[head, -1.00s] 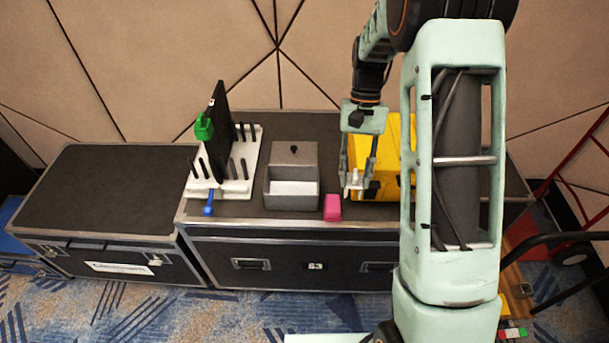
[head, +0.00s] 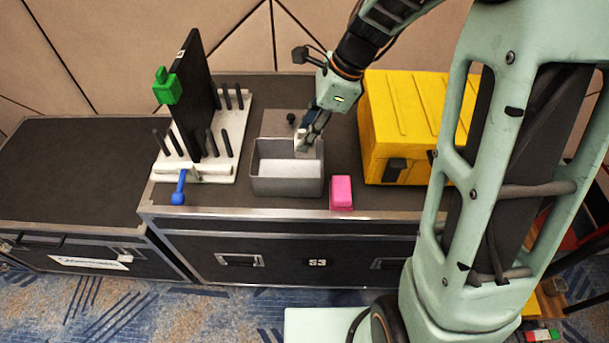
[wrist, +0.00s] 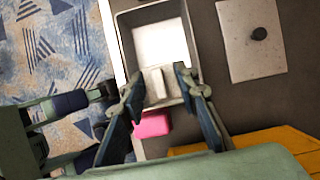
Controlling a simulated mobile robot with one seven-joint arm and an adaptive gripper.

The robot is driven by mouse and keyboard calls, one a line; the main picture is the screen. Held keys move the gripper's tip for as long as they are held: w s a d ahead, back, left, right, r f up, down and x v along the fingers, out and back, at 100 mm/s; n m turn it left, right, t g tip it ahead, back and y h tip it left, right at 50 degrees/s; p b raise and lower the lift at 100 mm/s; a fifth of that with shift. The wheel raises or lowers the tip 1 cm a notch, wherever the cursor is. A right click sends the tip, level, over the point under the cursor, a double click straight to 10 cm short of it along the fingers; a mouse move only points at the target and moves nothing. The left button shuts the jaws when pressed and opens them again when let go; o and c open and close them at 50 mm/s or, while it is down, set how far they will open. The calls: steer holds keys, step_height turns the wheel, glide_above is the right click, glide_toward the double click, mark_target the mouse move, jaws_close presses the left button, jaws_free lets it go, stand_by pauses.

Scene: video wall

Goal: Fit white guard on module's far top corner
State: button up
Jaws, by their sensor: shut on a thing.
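The module is a thin black panel (head: 198,95) standing upright in a white rack with black pegs (head: 225,160), left of my gripper. A green guard (head: 166,86) sits on its near top corner. The far top corner looks bare. My gripper (head: 304,142) is shut on a small white guard (head: 300,141), above the right back part of an open grey bin (head: 287,187). In the wrist view the white guard (wrist: 157,83) shows between my fingertips (wrist: 158,88), with the bin below. Its exact shape is hard to make out.
A grey lid with a black knob (wrist: 252,40) lies behind the bin. A pink block (head: 341,192) lies at its right front and a yellow case (head: 415,125) stands further right. A blue piece (head: 180,188) is at the rack's front. The left case top (head: 70,165) is clear.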

steer(key=shift+a, duration=0.1)
steer(key=shift+f, duration=0.1)
step_height(320, 180, down, 9)
steer(key=shift+f+b, duration=0.2)
steer(key=shift+b, duration=0.7)
steer(key=shift+f, duration=0.1)
steer(key=shift+f, duration=0.15)
steer(key=o, duration=1)
steer(key=shift+b, duration=0.4)
steer(key=p+v, duration=0.1)
steer(key=v, duration=0.6)
steer(key=s+p+v, duration=0.1)
steer(key=v, duration=0.3)
steer(key=shift+f+p, duration=0.1)
steer(key=shift+p, duration=0.25)
